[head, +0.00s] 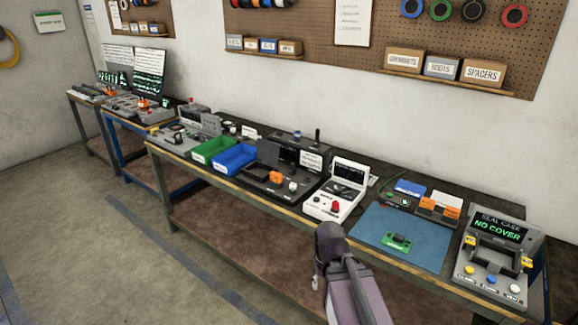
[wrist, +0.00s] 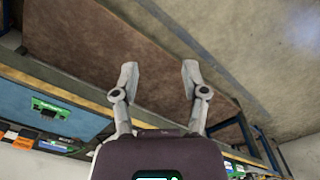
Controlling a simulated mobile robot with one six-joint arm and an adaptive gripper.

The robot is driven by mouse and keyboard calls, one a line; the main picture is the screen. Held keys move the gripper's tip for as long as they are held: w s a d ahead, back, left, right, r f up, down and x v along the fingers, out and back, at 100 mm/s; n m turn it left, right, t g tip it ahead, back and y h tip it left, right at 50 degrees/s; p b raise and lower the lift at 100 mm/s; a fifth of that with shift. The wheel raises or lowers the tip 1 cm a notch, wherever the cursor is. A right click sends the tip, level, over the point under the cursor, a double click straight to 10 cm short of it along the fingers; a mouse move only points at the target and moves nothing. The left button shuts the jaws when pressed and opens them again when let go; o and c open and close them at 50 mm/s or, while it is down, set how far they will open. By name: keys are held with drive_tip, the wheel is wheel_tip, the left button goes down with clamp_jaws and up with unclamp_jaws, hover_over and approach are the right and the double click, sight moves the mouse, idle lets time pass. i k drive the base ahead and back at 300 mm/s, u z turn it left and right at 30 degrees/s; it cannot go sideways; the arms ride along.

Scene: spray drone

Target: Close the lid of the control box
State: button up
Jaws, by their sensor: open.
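A white box (head: 336,190) with its lid raised stands on the bench in the head view; I take it for the control box. The lid leans back at the rear and has a dark screen on its inner face. A red knob shows on the base. My arm is in front of the bench, right by the front edge below this box. My gripper (wrist: 158,76) is open and empty in the wrist view, with its two fingers spread apart. The fingertips are mostly hidden in the head view. I cannot make out the white box in the wrist view.
A blue mat (head: 380,246) with a green board (head: 397,242) lies right of the white box. A grey "NO COVER" station (head: 490,268) stands at the far right. A black fixture (head: 268,186) and a blue bin (head: 234,159) stand to the left. The floor before the bench is clear.

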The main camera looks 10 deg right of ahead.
sight(269, 152)
drive_tip(key=u, duration=0.05)
drive_tip(key=i, duration=0.1)
drive_tip(key=k, duration=1.3)
drive_tip(key=z, duration=0.6)
drive_tip(key=i, duration=1.35)
drive_tip(key=u, duration=0.35)
drive_tip(key=i, duration=0.85)
drive_tip(key=u, duration=0.55)
